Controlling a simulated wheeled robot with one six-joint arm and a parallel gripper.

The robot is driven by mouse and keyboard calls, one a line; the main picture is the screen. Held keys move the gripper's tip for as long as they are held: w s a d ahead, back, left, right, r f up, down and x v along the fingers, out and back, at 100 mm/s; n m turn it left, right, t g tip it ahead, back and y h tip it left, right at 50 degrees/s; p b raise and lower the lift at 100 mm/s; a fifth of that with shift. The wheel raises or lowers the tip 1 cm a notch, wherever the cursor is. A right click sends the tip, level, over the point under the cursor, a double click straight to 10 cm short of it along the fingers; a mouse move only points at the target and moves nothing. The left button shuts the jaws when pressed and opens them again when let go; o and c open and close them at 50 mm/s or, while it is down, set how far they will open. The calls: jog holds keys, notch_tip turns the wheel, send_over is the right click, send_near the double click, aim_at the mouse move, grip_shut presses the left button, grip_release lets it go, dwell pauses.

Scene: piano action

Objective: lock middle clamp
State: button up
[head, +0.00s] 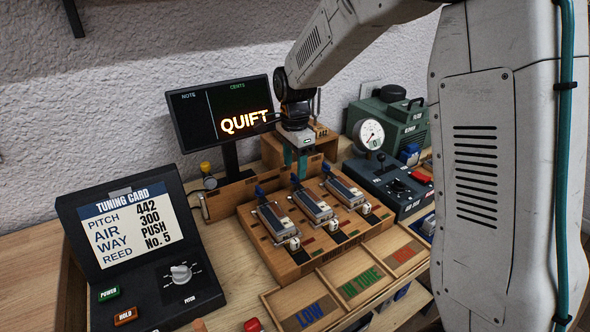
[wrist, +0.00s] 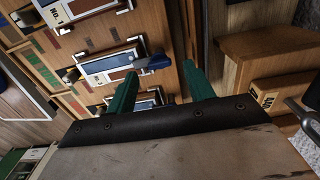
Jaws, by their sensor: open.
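Three metal clamps with blue levers sit in a row on the wooden block (head: 290,262). The middle clamp (head: 312,206) has its blue lever (head: 295,181) raised at the rear end. My gripper (head: 297,160) is above and behind the block's rear edge, with its teal fingers pointing down. In the wrist view my gripper (wrist: 161,70) is open and empty. A blue lever (wrist: 153,63), apparently the middle clamp's, shows near the left fingertip, reaching into the gap between the fingers. Contact cannot be told. The lowest clamp there (wrist: 120,104) is partly hidden by the left finger.
Labelled trays (head: 352,284) lie in front. A wooden step (wrist: 265,55) stands right of the fingers.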

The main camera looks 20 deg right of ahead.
notch_tip(320, 180, up, 5)
jog(key=shift+r, duration=0.1)
dwell(0.6)
jog(key=shift+n, duration=0.7)
jog(key=s+d+r+n, duration=0.1)
jog(key=s+r+n, duration=0.2)
jog(key=s, duration=1.4)
jog(key=s+d+r+n+t, duration=0.1)
jog(key=s+d+r+n, duration=0.1)
jog(key=s+n, duration=0.9)
jog(key=s+r, duration=0.1)
jog(key=s, duration=0.5)
jog(key=shift+s+d+n, duration=0.15)
jog(key=shift+n, duration=0.15)
